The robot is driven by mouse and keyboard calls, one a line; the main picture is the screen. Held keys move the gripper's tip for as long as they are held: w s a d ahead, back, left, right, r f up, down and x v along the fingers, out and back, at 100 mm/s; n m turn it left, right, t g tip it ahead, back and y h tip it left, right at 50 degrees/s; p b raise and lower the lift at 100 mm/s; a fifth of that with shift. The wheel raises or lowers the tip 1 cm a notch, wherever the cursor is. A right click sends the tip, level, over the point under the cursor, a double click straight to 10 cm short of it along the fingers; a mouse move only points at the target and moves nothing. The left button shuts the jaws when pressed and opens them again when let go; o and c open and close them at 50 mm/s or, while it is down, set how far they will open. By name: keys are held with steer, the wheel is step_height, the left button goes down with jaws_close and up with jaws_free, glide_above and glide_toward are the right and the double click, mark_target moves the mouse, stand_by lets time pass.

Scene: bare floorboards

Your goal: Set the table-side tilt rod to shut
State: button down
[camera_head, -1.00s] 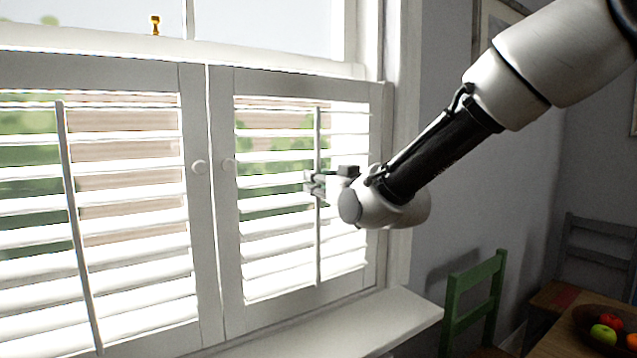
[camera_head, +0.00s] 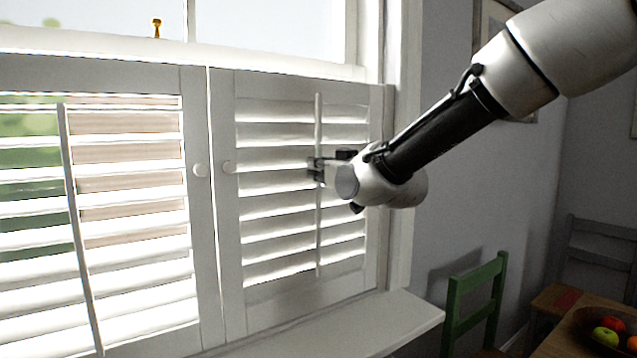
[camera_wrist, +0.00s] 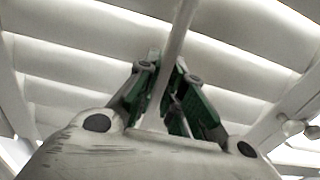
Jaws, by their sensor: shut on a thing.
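The table-side tilt rod (camera_head: 318,240) is a thin white upright bar on the right shutter panel (camera_head: 228,290), the one nearer the table. My gripper (camera_head: 316,170) is shut on this rod, a little above its middle. In the wrist view, the rod (camera_wrist: 182,30) runs between the green-lined fingers of my gripper (camera_wrist: 170,88). The slats (camera_head: 275,185) of this panel are tilted so that they look nearly closed, and no outdoor scene shows between them. The fingers hide a short stretch of the rod.
The left shutter panel (camera_head: 135,210) has open slats and its own tilt rod (camera_head: 75,220). Round knobs (camera_head: 200,170) sit near where the panels meet. A window sill (camera_head: 340,325) juts out below. A green chair (camera_head: 478,300) and a table (camera_head: 560,340) with a fruit bowl stand at right.

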steer(key=shift+r, duration=0.35)
steer(key=c, duration=1.5)
jaws_free()
steer(key=shift+f, duration=0.1)
steer(key=v, duration=1.2)
